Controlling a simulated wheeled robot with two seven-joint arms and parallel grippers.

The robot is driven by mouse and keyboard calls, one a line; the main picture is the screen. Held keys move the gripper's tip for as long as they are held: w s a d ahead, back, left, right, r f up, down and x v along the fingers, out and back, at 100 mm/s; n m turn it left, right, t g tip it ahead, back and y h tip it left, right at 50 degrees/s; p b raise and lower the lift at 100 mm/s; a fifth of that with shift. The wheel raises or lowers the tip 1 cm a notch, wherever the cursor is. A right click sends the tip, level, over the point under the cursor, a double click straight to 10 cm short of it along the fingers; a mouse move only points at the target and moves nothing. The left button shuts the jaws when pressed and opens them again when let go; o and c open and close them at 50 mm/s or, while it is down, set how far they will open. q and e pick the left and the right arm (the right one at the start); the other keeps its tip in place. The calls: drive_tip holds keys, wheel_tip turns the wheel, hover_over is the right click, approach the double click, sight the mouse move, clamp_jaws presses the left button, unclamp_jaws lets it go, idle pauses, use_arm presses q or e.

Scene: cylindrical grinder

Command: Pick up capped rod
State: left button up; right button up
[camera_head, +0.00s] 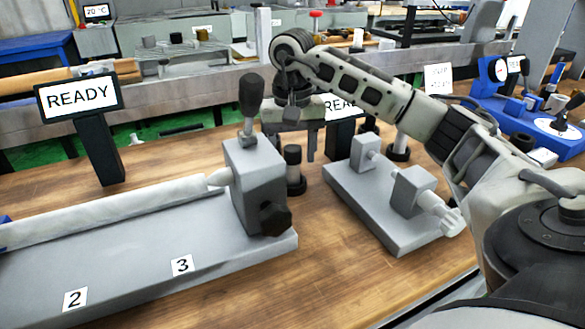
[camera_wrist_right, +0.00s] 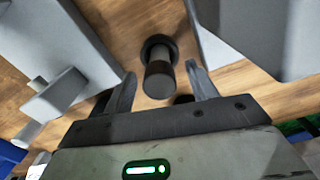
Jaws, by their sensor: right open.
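A capped rod (camera_head: 293,172) stands upright on the wooden table, with a dark cap on top, a grey middle and a wide dark base. It is between the large grey machine bed and the smaller grey fixture. My right gripper (camera_head: 290,142) is above it, pointing down, open and empty. In the right wrist view the rod (camera_wrist_right: 159,72) lies between and just beyond the two fingertips of my right gripper (camera_wrist_right: 161,84), apparently not touched. A second, similar rod (camera_head: 400,146) stands farther right, behind the fixture. My left gripper is not in view.
The grey machine bed with its upright block (camera_head: 258,185) and black lever stands close left of the rod. The small grey fixture (camera_head: 383,205) is close on the right. A READY sign (camera_head: 80,97) stands at the left. Bare table (camera_head: 335,290) lies in front.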

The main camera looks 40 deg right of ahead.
drive_tip(key=shift+f, duration=0.4)
drive_tip(key=c, duration=1.2)
drive_tip(key=shift+r, duration=0.1)
clamp_jaws()
